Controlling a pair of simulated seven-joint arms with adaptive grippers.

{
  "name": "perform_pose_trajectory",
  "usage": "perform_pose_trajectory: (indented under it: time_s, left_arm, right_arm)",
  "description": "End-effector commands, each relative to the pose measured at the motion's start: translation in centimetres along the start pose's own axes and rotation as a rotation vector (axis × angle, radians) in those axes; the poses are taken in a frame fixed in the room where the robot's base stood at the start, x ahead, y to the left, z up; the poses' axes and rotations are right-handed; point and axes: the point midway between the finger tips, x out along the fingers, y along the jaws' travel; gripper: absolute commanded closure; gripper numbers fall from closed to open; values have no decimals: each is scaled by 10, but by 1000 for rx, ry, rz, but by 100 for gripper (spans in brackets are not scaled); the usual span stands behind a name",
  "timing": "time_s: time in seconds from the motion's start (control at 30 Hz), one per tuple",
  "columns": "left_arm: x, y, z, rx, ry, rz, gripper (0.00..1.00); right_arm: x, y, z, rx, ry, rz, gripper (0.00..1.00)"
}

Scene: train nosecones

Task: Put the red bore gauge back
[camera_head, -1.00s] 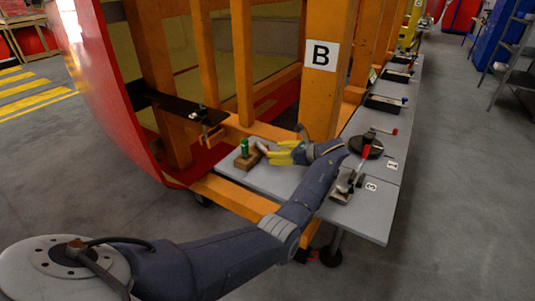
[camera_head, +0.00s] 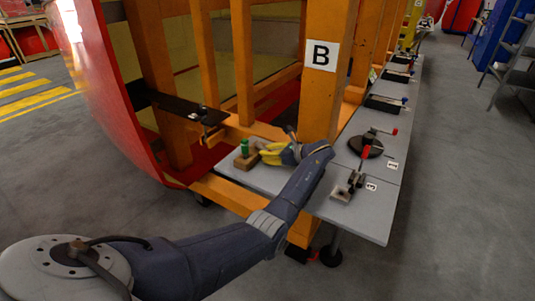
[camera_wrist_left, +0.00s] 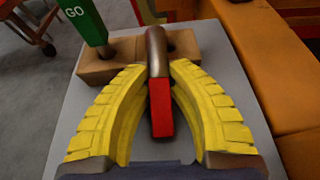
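The red bore gauge (camera_wrist_left: 160,108) has a red end and a grey-brown cylinder. In the left wrist view it lies between the yellow fingers of my left gripper (camera_wrist_left: 158,68), which close on its cylinder. A green gauge marked GO (camera_wrist_left: 84,20) stands in the block's left hole. In the head view my left gripper (camera_head: 266,153) is right beside the block (camera_head: 246,162), and the red gauge is hidden there. My right gripper is not in view.
The block stands on a grey table (camera_head: 340,212) with clear space in front. An orange post marked B (camera_head: 321,90) rises close behind my left wrist. A clamp (camera_head: 350,185) and a round black fixture (camera_head: 365,145) stand to the right.

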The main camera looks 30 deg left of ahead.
Motion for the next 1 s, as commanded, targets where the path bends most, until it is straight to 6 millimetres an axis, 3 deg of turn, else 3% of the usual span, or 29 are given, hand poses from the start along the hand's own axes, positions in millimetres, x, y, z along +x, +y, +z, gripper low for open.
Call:
perform_pose_trajectory:
  time_s: [0.1,0.73,1.0]
  left_arm:
    - [0,0,0,0,0,0,100]
    - [0,0,2,-1,0,1,100]
    - [-10,0,25,-5,0,-1,100]
  right_arm:
    - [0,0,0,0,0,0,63]
    - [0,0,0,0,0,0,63]
    - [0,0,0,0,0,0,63]
